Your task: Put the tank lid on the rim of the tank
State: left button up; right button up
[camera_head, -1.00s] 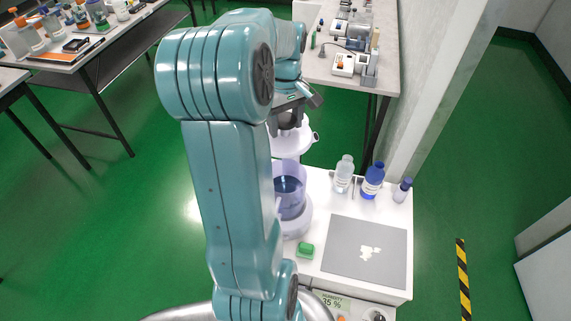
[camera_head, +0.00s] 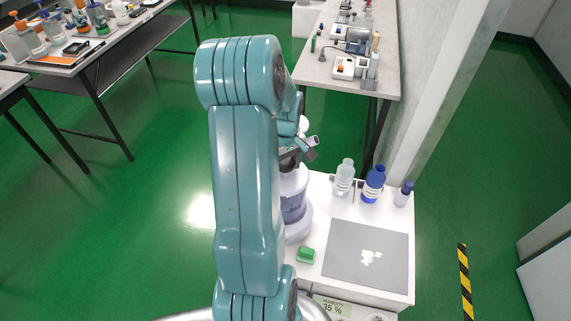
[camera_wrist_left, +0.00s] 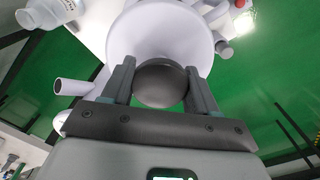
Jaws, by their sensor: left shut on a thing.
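The tank lid (camera_head: 297,181) is a pale lavender disc, seen partly behind my arm in the head view. In the left wrist view the lid (camera_wrist_left: 158,38) is a wide round disc with a dark round knob (camera_wrist_left: 160,84). My left gripper (camera_head: 291,160) is shut on that knob, with one finger on each side in the left wrist view (camera_wrist_left: 160,88). The tank (camera_head: 293,210) is a translucent violet cylinder directly below the lid. Whether the lid touches the rim cannot be told, as the rim is hidden. My right gripper is not in view.
A clear bottle (camera_head: 344,178), a blue bottle (camera_head: 373,184) and a small blue-capped bottle (camera_head: 403,194) stand behind a grey mat (camera_head: 345,272) with pale scraps. A green block (camera_head: 306,255) sits in front of the tank. A bench (camera_head: 318,68) with instruments stands beyond.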

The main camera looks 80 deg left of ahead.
pick_arm(q)
jog(key=shift+f+b, duration=0.55)
jog(key=shift+f, duration=0.05)
jog(key=o, duration=1.1)
